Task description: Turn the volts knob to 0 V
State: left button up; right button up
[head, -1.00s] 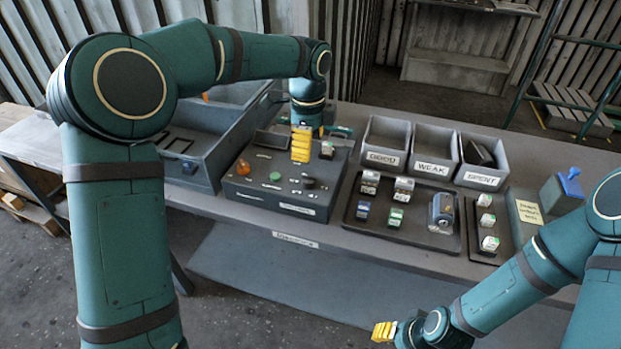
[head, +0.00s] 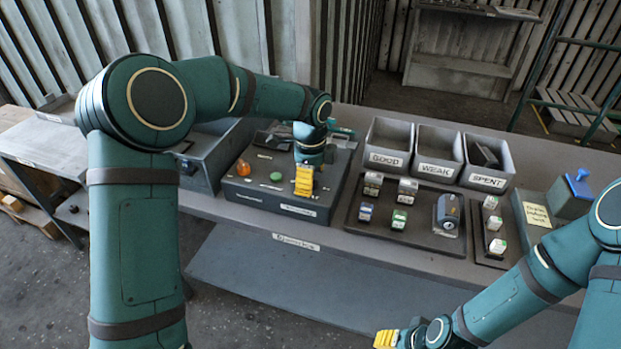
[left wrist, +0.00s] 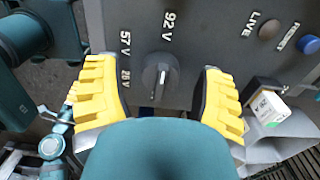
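The volts knob (left wrist: 160,76) is a dark round knob with a raised ridge, in the left wrist view. Labels 57 V, 26 V and 92 V are readable around it; I see no 0 V mark, and I cannot tell which value the knob points to. My left gripper (left wrist: 166,97) is open, one yellow finger on each side of the knob with gaps between. In the head view the left gripper (head: 304,181) is over the right part of the grey tester box (head: 254,192) and hides the knob. My right gripper (head: 386,339) is low at the front; its opening is unclear.

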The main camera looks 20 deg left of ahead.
pick_arm(q)
grip_shut()
